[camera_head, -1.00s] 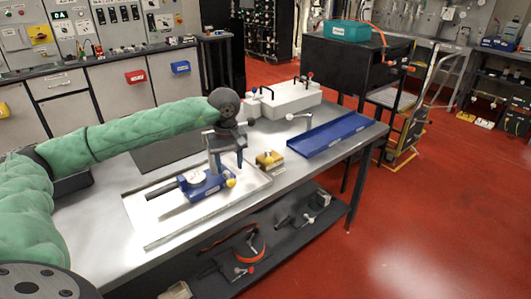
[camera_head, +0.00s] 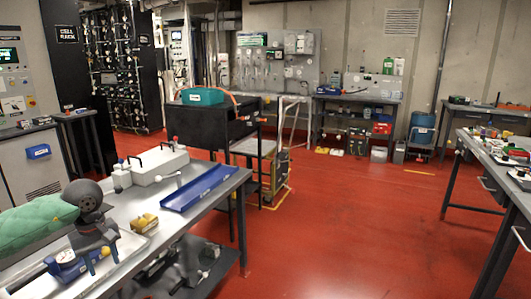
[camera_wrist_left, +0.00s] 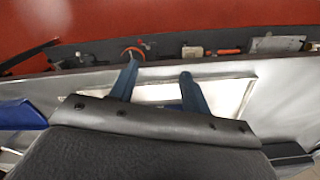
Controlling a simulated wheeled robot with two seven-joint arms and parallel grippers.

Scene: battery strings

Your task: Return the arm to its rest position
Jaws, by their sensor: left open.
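My left arm, in a green sleeve (camera_head: 38,222), reaches in from the left in the head view. My left gripper (camera_head: 103,263) hangs over the bench near a blue device with a round dial (camera_head: 67,260) on a pale tray. In the left wrist view the two fingers of the left gripper (camera_wrist_left: 159,75) are apart with nothing seen between them. The fingers point over the pale tray (camera_wrist_left: 225,93) towards the bench edge. I cannot tell how high the fingers are above the tray. My right gripper is not in view.
A yellow block (camera_head: 144,223), a blue tray (camera_head: 200,188) and a white box with black handles (camera_head: 155,165) are on the bench. A black cabinet bears a teal case (camera_head: 202,96). The red floor (camera_head: 345,215) is clear between the benches.

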